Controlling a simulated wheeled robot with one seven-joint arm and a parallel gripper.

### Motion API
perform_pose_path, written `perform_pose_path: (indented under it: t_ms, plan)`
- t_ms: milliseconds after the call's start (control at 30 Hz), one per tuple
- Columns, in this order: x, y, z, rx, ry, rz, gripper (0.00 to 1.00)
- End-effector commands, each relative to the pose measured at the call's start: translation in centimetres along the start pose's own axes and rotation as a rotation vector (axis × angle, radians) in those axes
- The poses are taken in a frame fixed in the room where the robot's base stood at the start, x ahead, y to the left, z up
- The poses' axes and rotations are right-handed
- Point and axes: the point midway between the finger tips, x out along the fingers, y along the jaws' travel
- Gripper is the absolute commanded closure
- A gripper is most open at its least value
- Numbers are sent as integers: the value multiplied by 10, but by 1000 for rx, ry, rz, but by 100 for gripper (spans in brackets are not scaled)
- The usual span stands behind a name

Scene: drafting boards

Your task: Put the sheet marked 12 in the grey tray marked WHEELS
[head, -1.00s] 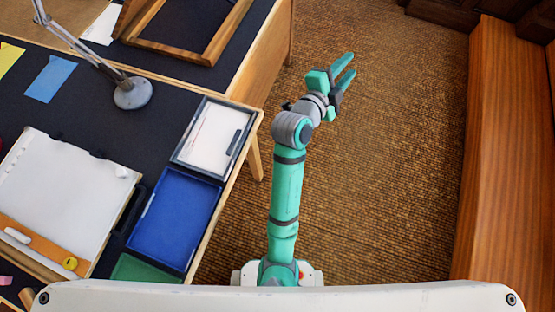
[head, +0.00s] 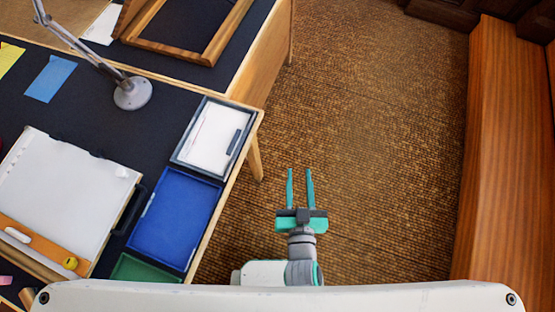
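A grey tray (head: 178,157) stands at the right edge of the dark desk. A white sheet (head: 213,137) lies in it with a dark bar-shaped thing (head: 235,142) on top. I cannot read WHEELS or any other label on it. No number 12 can be read on any sheet in view. My gripper (head: 300,172) is over the brown floor, to the right of the desk and apart from the trays. Its two teal fingers point up the picture, are spread apart and hold nothing.
A blue tray (head: 172,220) and a green tray (head: 140,270) stand below the grey one. A drawing board (head: 60,195) with white paper lies left. A lamp (head: 131,94), a blue sheet (head: 50,79) and a wooden frame (head: 205,52) are farther back. The floor is clear.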

Motion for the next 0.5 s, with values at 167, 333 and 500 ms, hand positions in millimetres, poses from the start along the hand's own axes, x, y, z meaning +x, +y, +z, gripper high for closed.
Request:
perform_pose_path:
  t_ms: [167,333,500]
  plan:
    - [-64,-28,16,-33,-25,-24,69]
    - [-106,-49,14,-44,-22,-16,69]
    - [-124,-58,10,-49,-17,-2,69]
